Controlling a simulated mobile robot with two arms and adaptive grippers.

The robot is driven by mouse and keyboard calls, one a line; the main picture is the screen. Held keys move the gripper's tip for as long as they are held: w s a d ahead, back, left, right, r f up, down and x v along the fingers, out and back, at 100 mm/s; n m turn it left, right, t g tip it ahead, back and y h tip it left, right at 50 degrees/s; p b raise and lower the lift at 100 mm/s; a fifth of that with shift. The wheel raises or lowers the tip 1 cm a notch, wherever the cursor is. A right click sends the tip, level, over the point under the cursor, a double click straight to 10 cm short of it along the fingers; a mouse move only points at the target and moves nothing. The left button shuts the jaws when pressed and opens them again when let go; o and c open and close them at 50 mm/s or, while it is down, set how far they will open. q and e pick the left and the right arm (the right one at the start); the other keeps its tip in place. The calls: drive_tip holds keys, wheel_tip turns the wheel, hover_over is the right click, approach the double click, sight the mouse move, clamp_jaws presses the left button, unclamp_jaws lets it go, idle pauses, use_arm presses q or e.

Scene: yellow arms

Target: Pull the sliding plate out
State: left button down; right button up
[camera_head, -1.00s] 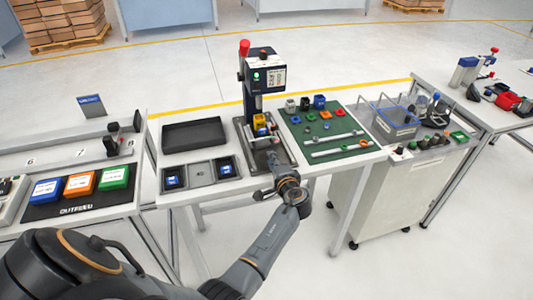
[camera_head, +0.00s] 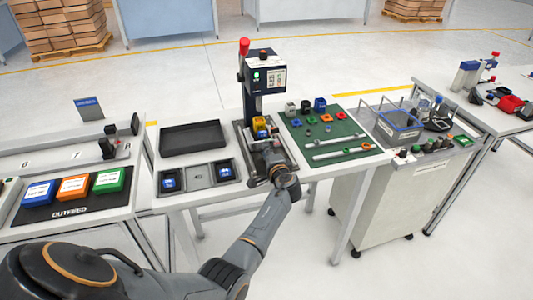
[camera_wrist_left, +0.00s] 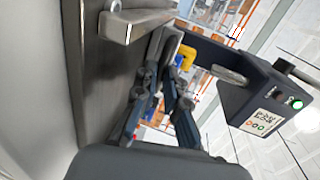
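The press station (camera_head: 266,78) stands at the back of the middle table, with a metal base plate (camera_head: 284,146) at its foot. A yellow part (camera_head: 260,124) sits on it under the press head. My left gripper (camera_head: 266,150) is over the front of the base, and my wrist hides much of the plate there. In the left wrist view, the two fingers (camera_wrist_left: 168,48) run close together towards a grey metal piece below the yellow part (camera_wrist_left: 186,56). Whether they grip it is unclear. My right gripper is not in view.
A black tray (camera_head: 192,137) and a compartment tray with blue parts (camera_head: 199,174) lie left of the press. A green mat (camera_head: 318,132) with small parts and pale bars lies right. The floor in front of the table is free.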

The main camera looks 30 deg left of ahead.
use_arm(q)
drive_tip(key=shift+s+d, duration=0.1)
drive_tip(key=shift+d, duration=0.1)
drive_tip(key=f+p+v, duration=0.1)
drive_tip(key=f+v, duration=0.1)
drive_tip(key=v, duration=1)
drive_tip(key=shift+s+d+f+p, duration=0.15)
drive_tip(key=shift+s+f+p, duration=0.1)
drive_tip(key=shift+f+p, duration=0.25)
drive_tip(key=shift+f, duration=0.1)
drive_tip(key=c, duration=1.7)
unclamp_jaws()
drive_tip(key=shift+d, duration=0.1)
drive_tip(key=shift+s+d+r, duration=0.1)
drive_tip(key=shift+s+r, duration=0.05)
drive_tip(key=shift+r, duration=0.05)
